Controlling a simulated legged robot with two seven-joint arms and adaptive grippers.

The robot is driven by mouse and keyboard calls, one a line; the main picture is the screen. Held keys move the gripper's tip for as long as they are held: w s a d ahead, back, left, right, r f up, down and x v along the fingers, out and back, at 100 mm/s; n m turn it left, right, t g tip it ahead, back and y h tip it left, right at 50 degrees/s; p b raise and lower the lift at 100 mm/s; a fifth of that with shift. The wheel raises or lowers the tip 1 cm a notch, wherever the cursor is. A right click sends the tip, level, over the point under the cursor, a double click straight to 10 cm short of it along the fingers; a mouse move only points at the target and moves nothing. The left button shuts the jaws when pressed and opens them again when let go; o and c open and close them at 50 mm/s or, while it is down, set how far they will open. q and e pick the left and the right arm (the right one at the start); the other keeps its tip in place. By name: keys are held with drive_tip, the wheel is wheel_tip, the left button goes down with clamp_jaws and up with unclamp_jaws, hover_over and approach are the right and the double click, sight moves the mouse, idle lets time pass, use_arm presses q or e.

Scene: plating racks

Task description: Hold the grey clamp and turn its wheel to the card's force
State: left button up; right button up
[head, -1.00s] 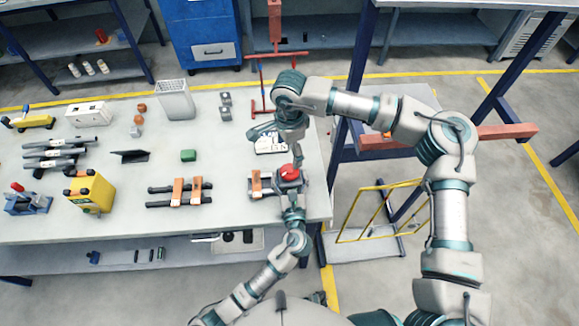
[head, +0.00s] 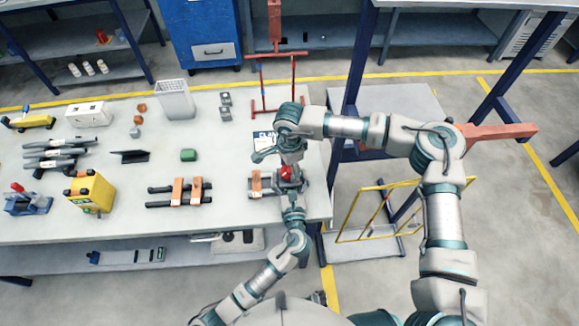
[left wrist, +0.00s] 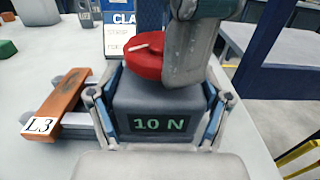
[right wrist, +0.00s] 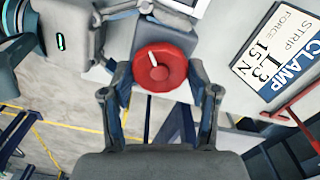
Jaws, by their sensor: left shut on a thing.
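The grey clamp (left wrist: 160,105) shows 10 N on its green-lit display in the left wrist view. My left gripper (left wrist: 157,125) is shut on its body, one finger on each side. The red wheel (right wrist: 160,68) with a white mark is on top of the clamp. My right gripper (right wrist: 160,82) is over the wheel with its fingers spread on either side; I cannot tell whether they touch it. The card (right wrist: 283,52) reads CLAMP, STRIP L3, FORCE 15 N. An orange strip labelled L3 (left wrist: 58,103) lies across dark bars beside the clamp.
A yellow box (head: 90,193), a green block (head: 188,155) and more orange strips (head: 178,190) are on the table further left. A red stand (head: 277,108) is behind the card. A blue frame (head: 345,125) stands right of the table.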

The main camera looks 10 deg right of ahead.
drive_tip(key=c, duration=0.3)
idle(1.4)
drive_tip(key=o, duration=1.1)
drive_tip(key=shift+o, duration=0.2)
wheel_tip(320, 180, up, 12)
drive_tip(key=shift+w+d, duration=0.1)
